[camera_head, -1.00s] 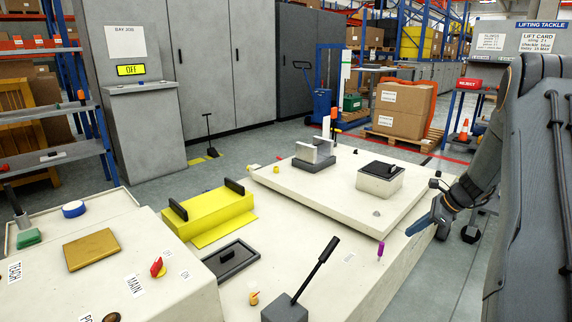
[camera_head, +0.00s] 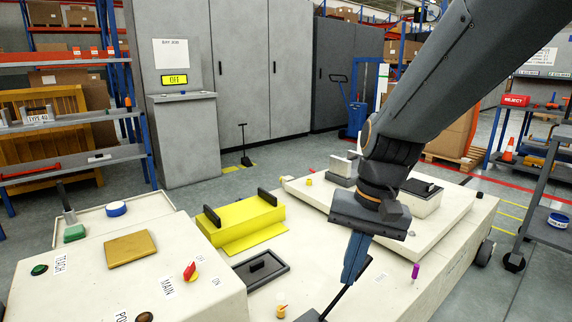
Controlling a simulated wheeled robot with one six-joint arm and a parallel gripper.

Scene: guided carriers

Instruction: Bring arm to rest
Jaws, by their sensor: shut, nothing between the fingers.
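My arm reaches in from the upper right, and my gripper (camera_head: 352,268) points down over the white carrier deck (camera_head: 400,262). The gripper is shut, with nothing seen between its fingers. Its tip appears in front of a black lever (camera_head: 338,300) near the bottom edge; I cannot tell whether they touch.
A yellow block with black handles (camera_head: 242,222) and a dark tray (camera_head: 260,270) lie left of my gripper. A white console (camera_head: 190,295) with a red switch (camera_head: 190,271) stands at the lower left. A trolley (camera_head: 545,222) stands at right.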

